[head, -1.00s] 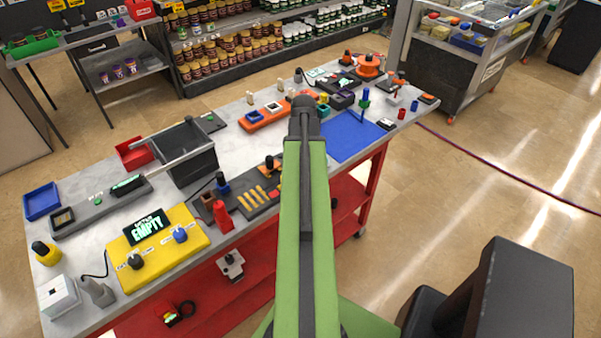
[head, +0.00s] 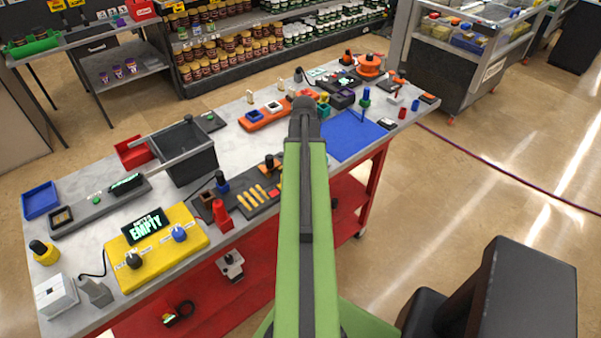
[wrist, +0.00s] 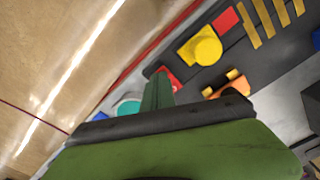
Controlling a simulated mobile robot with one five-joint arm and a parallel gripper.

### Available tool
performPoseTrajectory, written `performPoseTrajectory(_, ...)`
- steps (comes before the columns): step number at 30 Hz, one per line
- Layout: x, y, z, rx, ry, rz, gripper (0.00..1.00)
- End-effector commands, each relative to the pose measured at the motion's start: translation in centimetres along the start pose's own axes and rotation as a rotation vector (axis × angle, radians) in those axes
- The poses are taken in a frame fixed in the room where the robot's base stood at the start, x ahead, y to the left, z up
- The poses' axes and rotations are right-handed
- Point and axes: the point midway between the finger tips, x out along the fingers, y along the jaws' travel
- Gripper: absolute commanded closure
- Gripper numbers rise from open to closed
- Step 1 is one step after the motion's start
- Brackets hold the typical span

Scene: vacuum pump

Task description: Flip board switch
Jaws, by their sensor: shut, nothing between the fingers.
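A dark board (head: 264,197) with yellow strips and a red square lies near the table's front edge in the head view, just left of my arm. The same kind of dark board (wrist: 240,50) shows in the wrist view, with yellow strips, a red square and a yellow knob (wrist: 201,47). A small red part (wrist: 170,78) and an orange part (wrist: 229,85) are close to my gripper (wrist: 157,92). The gripper looks shut and empty, and I cannot tell whether it touches the red part. I cannot single out the switch. My arm hides the gripper in the head view.
The table also holds a yellow panel (head: 170,246), a dark bin (head: 183,160), a blue mat (head: 352,136) and an orange tray (head: 266,117). A red lower shelf (head: 215,295) is below. Open floor (head: 490,190) lies to the right.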

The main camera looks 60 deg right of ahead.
Motion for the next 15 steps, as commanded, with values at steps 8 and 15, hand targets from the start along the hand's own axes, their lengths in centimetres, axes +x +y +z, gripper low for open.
performPoseTrajectory(8, 0.50, 0.02, 0.00, 0.000, 0.000, 0.000, 1.00)
performPoseTrajectory(15, 0.62, 0.02, -0.01, 0.000, 0.000, 0.000, 1.00)
